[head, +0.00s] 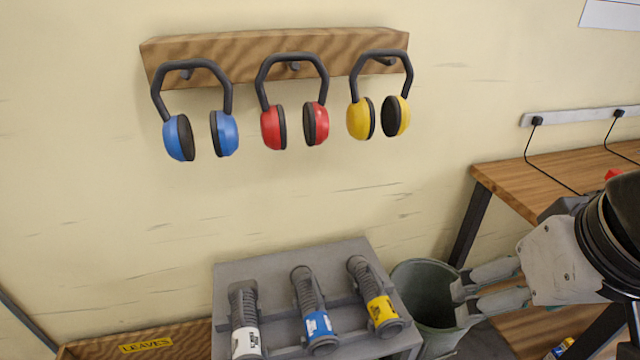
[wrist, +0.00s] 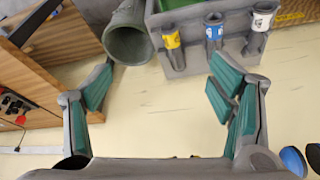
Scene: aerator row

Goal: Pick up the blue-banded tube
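The blue-banded tube (head: 318,324) lies tilted in the middle of a grey rack (head: 228,280), between a white-banded tube (head: 245,335) and a yellow-banded tube (head: 380,305). In the wrist view the blue-banded tube (wrist: 214,30) shows beyond the right fingertip. My gripper (head: 459,302) is to the right of the rack in the head view, in front of a grey-green bin. The wrist view shows my gripper (wrist: 160,62) with its fingers wide apart and nothing between them. It is apart from all three tubes.
The grey-green bin (head: 425,275) stands just right of the rack. A wooden bench (head: 530,190) is further right. A wooden box labelled LEAVES (head: 145,346) is at the lower left. Blue, red and yellow ear defenders hang from a wall board (head: 225,48) above clear wall.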

